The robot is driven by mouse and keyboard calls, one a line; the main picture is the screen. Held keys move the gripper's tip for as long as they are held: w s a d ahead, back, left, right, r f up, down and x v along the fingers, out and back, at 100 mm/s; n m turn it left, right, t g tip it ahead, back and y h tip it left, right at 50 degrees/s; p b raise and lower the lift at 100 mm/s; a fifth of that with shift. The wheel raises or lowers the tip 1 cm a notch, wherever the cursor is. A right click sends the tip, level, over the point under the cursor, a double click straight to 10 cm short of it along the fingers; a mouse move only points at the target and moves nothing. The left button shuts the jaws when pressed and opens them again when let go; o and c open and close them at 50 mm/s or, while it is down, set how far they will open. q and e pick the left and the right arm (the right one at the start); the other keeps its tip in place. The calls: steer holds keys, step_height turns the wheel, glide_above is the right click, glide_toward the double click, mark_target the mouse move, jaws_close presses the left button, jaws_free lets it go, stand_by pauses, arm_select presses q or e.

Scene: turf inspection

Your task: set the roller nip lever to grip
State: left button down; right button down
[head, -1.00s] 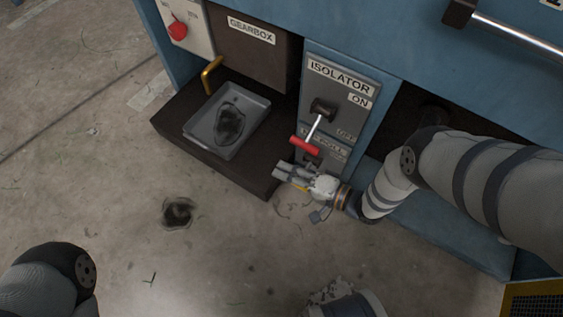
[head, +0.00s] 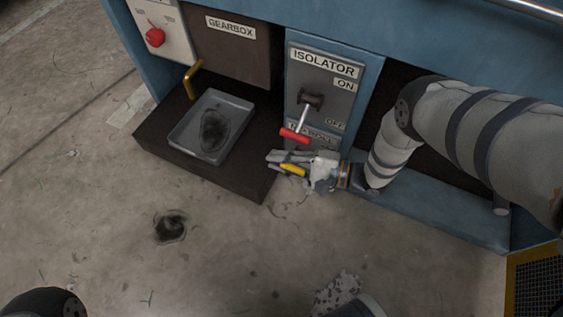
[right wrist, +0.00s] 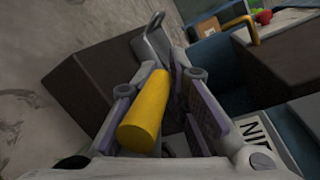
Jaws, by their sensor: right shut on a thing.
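The nip lever's yellow handle (head: 293,170) is low on the blue cabinet, just below a plate (head: 312,140) whose lettering is partly covered. My right gripper (head: 272,163) is at the handle, its fingers pointing left. In the right wrist view the yellow handle (right wrist: 145,115) lies between the two fingers, and the gripper is shut on it. A label (right wrist: 262,142) beginning "NI" shows at the lower right there. The lever's pivot and any grip marking are hidden. My left gripper is out of view.
The isolator's red-handled lever (head: 295,135) hangs right above my right gripper. A grey drip tray (head: 180,137) sits on a dark plinth (head: 205,168) to the left, near a brass handle (head: 190,80) and a red knob (head: 155,37). The floor in front is mostly clear.

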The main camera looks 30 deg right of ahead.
steer(key=shift+s+d+f, duration=0.1)
steer(key=shift+d, duration=0.1)
steer(key=c, duration=1.7)
jaws_free()
steer(key=shift+a, duration=0.1)
